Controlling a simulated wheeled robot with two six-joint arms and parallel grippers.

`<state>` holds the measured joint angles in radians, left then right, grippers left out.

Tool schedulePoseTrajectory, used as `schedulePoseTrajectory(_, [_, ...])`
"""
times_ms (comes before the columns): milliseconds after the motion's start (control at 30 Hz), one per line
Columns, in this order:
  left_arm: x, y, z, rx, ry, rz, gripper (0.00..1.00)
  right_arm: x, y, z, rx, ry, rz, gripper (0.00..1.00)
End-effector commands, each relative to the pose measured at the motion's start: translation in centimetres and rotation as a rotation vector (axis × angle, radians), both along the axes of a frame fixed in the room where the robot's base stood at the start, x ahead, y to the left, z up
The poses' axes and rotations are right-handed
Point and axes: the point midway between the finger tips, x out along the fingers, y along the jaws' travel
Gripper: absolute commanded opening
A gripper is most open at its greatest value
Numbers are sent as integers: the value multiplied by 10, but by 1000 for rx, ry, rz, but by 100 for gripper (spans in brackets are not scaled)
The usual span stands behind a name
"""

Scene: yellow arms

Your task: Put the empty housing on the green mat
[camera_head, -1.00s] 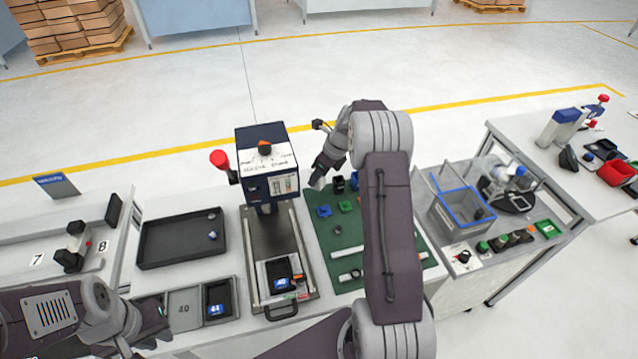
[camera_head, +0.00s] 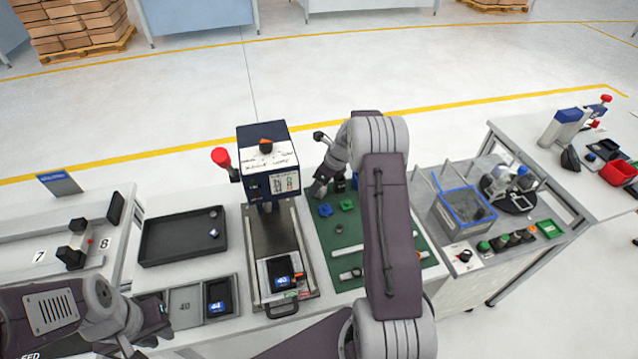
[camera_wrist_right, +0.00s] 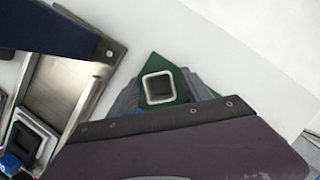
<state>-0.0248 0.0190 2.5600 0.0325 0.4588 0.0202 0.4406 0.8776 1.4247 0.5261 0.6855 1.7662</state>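A square housing with a pale rim and a dark, empty inside (camera_wrist_right: 158,88) shows in the right wrist view, in front of the green mat (camera_wrist_right: 153,62). Grey finger parts flank it; I cannot tell whether they touch it or whether it rests on the mat. In the head view the green mat (camera_head: 345,262) lies right of the press, partly hidden by my right arm. My right gripper (camera_head: 320,188) is low at the mat's far left corner, its fingertips unclear. My left gripper (camera_head: 150,328) is at the lower left, apparently open and empty, beside the trays.
Blue parts (camera_head: 325,210) and black parts lie on the mat. A black tray (camera_head: 183,238) is farther left. A blue-rimmed bin (camera_head: 462,208) is at right.

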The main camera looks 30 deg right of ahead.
Motion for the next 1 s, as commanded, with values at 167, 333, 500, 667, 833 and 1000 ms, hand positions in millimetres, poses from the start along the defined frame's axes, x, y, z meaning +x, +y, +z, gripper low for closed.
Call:
schedulePoseTrajectory(167, [0,0,1,0,0,0,20,0,0,3,0,-1,0,57])
schedulePoseTrajectory(333, [0,0,2,0,0,0,20,-8,-6,32,-3,-4,0,57])
schedulePoseTrajectory(500, [0,0,3,0,0,0,20,-23,-16,74,-3,-5,-1,57])
schedulePoseTrajectory(667, [0,0,5,0,0,0,20,-34,-22,102,-1,-3,0,57])
schedulePoseTrajectory(833, [0,0,5,0,0,0,20,-39,-24,114,1,-1,0,57])
schedulePoseTrajectory(1000, [0,0,5,0,0,0,20,-39,-24,115,1,0,0,57])
